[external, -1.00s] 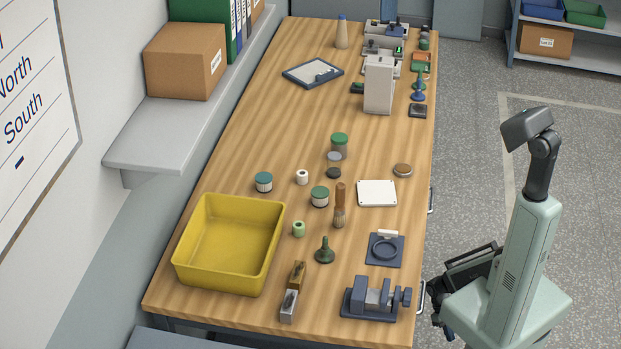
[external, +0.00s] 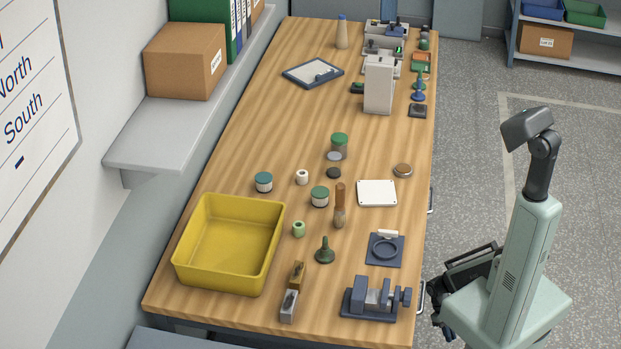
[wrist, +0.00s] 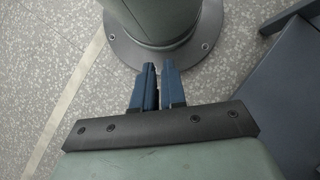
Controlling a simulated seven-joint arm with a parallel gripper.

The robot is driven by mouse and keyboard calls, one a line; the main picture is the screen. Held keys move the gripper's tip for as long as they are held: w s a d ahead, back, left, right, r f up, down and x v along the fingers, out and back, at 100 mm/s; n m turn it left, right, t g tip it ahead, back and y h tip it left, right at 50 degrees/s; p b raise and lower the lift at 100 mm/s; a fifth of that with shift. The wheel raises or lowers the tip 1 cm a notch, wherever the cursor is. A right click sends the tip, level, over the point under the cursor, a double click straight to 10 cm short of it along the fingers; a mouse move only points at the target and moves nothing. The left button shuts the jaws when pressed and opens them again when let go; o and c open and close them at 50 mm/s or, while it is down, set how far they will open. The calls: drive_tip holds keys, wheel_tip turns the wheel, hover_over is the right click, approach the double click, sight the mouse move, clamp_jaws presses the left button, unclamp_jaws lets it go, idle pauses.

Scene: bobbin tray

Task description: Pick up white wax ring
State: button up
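The white wax ring (external: 302,177), a small white ring with a dark hole on top, stands on the wooden table in the external view. It is between a green-lidded jar (external: 264,182) on its left and another green-lidded jar (external: 320,196) at its lower right. It is not in the wrist view. My gripper (wrist: 160,68) shows two blue fingers close together, with only a thin gap and nothing held. It points down over the floor beside my base, off the table and far from the ring. My gripper cannot be made out clearly in the external view.
A yellow bin (external: 230,244) stands at the table's near left. A pale green ring (external: 299,229), a brush (external: 340,206), a dark green handled tool (external: 325,251), a white plate (external: 377,193) and a vise (external: 375,299) lie nearby. Bare wood lies above the ring.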

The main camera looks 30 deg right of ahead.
drive_tip(key=o, duration=1.1)
